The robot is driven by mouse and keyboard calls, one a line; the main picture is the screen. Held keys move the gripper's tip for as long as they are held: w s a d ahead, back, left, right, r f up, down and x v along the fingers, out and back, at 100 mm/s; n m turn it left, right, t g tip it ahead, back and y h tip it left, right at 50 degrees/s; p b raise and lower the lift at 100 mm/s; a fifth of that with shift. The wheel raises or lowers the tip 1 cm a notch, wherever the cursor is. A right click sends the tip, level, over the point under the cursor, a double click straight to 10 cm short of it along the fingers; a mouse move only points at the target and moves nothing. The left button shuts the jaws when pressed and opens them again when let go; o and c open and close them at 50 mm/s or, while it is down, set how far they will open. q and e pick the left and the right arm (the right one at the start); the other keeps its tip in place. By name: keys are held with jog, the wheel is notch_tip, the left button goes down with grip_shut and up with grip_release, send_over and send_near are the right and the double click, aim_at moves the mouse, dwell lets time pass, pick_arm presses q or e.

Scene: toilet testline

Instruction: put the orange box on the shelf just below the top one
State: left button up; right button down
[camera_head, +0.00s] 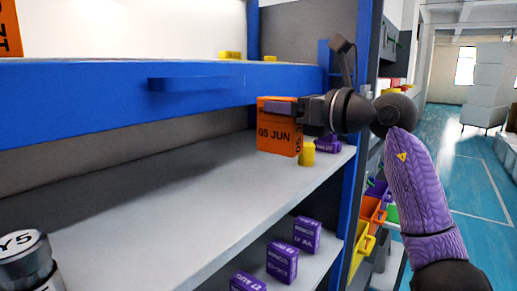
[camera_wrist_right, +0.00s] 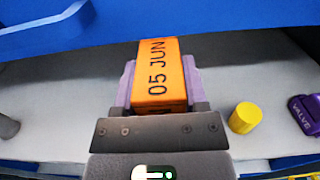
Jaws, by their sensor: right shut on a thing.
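The orange box (camera_head: 277,134) with "05 JUN" on it is upright in the head view, over the right part of the grey shelf (camera_head: 180,190) below the blue front. My right gripper (camera_head: 282,108) is shut on it from the right. In the wrist view the orange box (camera_wrist_right: 160,80) sits between the purple-grey fingers of my right gripper (camera_wrist_right: 160,88). I cannot tell whether its base touches the shelf. My left gripper is not in view.
A blue ledge (camera_head: 195,83) juts out above. Several purple boxes (camera_head: 282,261) stand on the shelf beneath.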

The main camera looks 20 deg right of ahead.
aim_at(281, 140)
jog(key=f, duration=0.5)
jog(key=shift+w+a+f, duration=0.2)
jog(key=shift+w+a, duration=0.05)
jog(key=shift+s+d+f, duration=0.15)
jog(key=shift+f, duration=0.15)
jog(key=c, duration=0.6)
grip_release()
jog(key=shift+f, duration=0.2)
jog(key=o, duration=0.5)
jog(key=shift+r, duration=0.1)
